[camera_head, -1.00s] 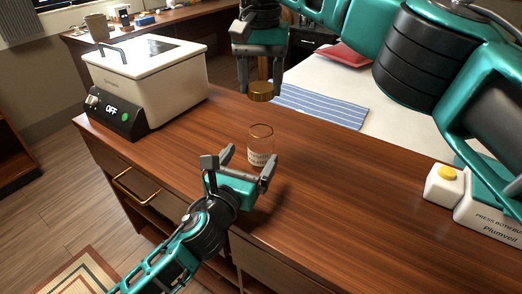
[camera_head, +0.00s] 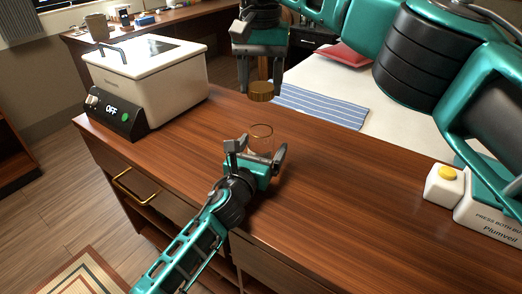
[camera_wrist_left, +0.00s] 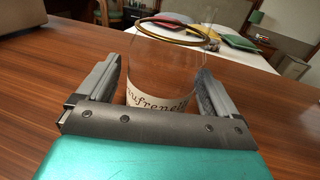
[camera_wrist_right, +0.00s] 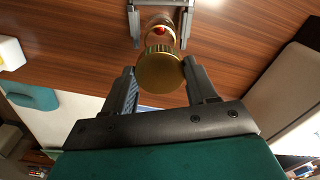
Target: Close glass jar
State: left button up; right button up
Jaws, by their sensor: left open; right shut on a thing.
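The glass jar (camera_head: 262,133) stands upright on the wooden counter, clear with a gold rim and a printed label. In the left wrist view the jar (camera_wrist_left: 165,75) is between the fingers of my left gripper (camera_wrist_left: 155,88). That gripper, also in the head view (camera_head: 258,150), is open, with one finger on each side of the jar. My right gripper (camera_head: 260,82) is above and is shut on a gold lid (camera_head: 260,92). The lid also shows between its fingertips in the right wrist view (camera_wrist_right: 160,70). The lid is held above the jar, apart from it.
A white cooker (camera_head: 150,80) with an OFF display stands at the counter's left end. A white box with a yellow button (camera_head: 446,174) is at the right. A bed with a striped blue cloth (camera_head: 320,105) lies behind. The counter around the jar is clear.

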pick_arm(q)
jog(key=c, duration=1.5)
pick_arm(e)
jog(key=shift+f, duration=2.5)
jog(key=shift+f, duration=0.9)
jog(key=shift+f, duration=0.6)
